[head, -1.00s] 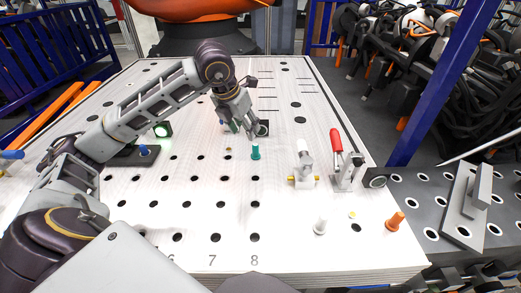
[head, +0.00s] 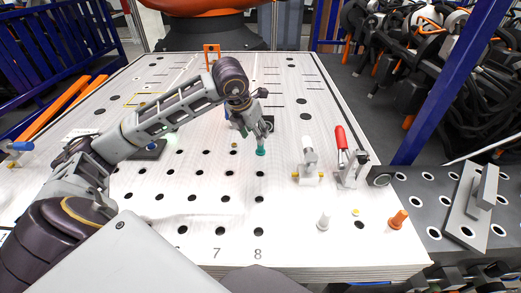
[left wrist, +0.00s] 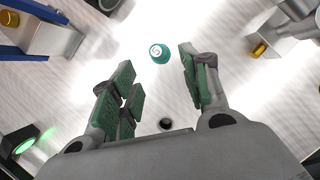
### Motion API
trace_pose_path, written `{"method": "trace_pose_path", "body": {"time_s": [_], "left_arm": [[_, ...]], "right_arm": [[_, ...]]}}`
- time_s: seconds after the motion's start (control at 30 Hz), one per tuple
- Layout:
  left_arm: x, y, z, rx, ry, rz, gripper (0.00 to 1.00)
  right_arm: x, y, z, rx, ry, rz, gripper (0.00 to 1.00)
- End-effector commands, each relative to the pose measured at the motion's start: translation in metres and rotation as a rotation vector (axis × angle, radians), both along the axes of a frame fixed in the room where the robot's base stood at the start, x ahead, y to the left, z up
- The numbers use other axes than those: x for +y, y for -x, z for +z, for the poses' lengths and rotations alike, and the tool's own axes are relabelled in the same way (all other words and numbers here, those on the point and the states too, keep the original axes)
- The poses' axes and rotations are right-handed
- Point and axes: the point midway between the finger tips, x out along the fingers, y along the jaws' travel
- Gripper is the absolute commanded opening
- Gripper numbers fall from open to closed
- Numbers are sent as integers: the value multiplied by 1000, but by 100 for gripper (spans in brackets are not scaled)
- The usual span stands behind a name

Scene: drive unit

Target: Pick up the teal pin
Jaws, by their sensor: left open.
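The teal pin (head: 261,151) stands upright on the white perforated table, near the middle of the head view. In the left wrist view its round top (left wrist: 159,52) carries a pale mark and lies just beyond the space between the fingertips. My left gripper (head: 262,137) is open and empty, with its fingertips right at or just above the pin. In the left wrist view the green-padded fingers (left wrist: 158,75) are spread apart, the right one closer to the pin. I cannot tell whether they touch it. My right gripper is not in view.
A white pin (head: 323,221) and an orange pin (head: 398,219) stand near the front right. The front middle of the white table (head: 150,215) is clear apart from holes.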

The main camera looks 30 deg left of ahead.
Motion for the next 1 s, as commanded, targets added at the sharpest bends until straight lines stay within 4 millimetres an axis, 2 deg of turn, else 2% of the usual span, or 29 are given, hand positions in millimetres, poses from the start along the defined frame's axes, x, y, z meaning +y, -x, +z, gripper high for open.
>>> {"method": "trace_pose_path", "body": {"time_s": [0.1, 0.23, 0.77, 1.0], "left_arm": [[0, -6, -14, 3, 1, 2, 46], [0, -10, -24, 1, 1, 1, 46], [0, -13, -30, 1, 0, 1, 46], [0, -24, -44, 3, 3, 2, 46]], "right_arm": [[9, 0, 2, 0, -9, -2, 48], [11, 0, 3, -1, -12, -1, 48], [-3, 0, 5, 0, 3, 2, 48], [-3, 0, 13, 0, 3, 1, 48]]}}
